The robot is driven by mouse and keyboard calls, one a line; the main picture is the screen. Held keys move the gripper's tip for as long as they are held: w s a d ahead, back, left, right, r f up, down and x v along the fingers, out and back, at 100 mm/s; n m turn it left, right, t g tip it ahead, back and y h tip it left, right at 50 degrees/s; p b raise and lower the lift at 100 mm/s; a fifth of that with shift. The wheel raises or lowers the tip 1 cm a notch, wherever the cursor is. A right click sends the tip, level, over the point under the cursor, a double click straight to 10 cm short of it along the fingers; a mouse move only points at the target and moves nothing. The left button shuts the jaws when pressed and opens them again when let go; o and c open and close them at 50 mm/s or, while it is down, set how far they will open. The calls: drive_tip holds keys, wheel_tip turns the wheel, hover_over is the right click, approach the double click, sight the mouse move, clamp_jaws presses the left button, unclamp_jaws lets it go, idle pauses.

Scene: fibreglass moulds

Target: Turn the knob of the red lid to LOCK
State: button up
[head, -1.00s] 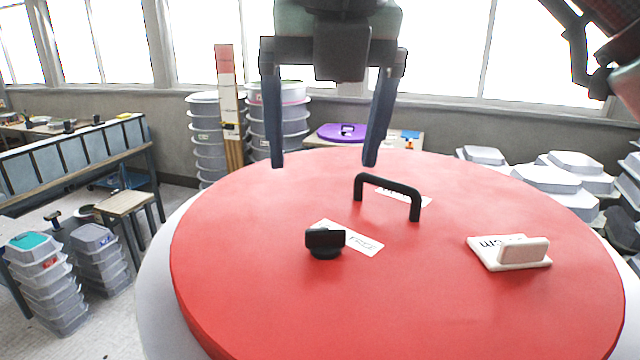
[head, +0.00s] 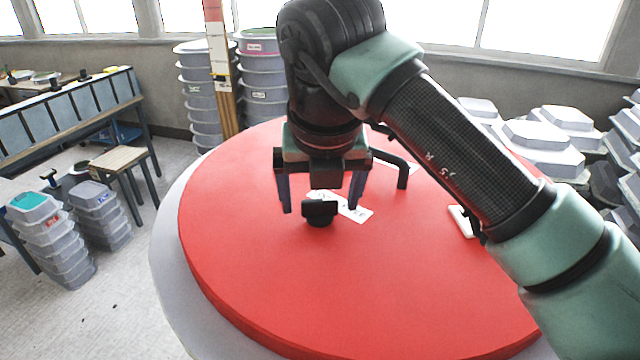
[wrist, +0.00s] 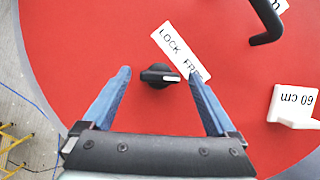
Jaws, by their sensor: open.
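The red lid (head: 270,270) is a large round disc on a pale round body. A white label (wrist: 180,50) reading LOCK and FREE lies beside the knob, partly behind my right finger. My gripper (head: 321,210) is open with its blue fingers pointing down at the lid. In the wrist view the knob lies between the two fingertips (wrist: 158,74), apart from both.
A black bar handle (head: 402,172) stands on the lid behind and right of the knob. A white block marked 60 cm (wrist: 293,104) sits right of the knob, partly hidden by my arm in the head view. Stacked grey moulds (head: 545,150) stand beyond the lid.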

drive_tip(key=shift+w+f, duration=0.1)
drive_tip(key=shift+f, duration=0.05)
drive_tip(key=c, duration=1.4)
drive_tip(key=shift+o, duration=0.2)
drive_tip(key=shift+b, duration=0.4)
drive_tip(key=n+y+b, duration=0.1)
drive_tip(key=n+b, duration=0.1)
drive_tip(key=n, duration=0.1)
drive_tip(key=shift+d, duration=0.1)
drive_tip(key=n+g+y+b, duration=0.1)
drive_tip(key=n, duration=0.2)
drive_tip(key=shift+n, duration=0.3)
drive_tip(key=n, duration=0.2)
drive_tip(key=n+g+y+p, duration=0.1)
drive_tip(key=n+p, duration=0.1)
drive_tip(key=n, duration=0.1)
drive_tip(key=shift+w+d+r+n+g+y, duration=0.1)
drive_tip(key=shift+w+r+n+g+y, duration=0.1)
drive_tip(key=shift+r+n+g+y, duration=0.15)
drive_tip(key=shift+w+f+n+g+p, duration=0.15)
drive_tip(key=shift+n+g+p, duration=0.3)
drive_tip(key=shift+n, duration=0.65)
drive_tip(key=shift+s+f+n+g+p, duration=0.1)
drive_tip(key=shift+n+g+p, duration=0.3)
drive_tip(key=shift+n, duration=0.65)
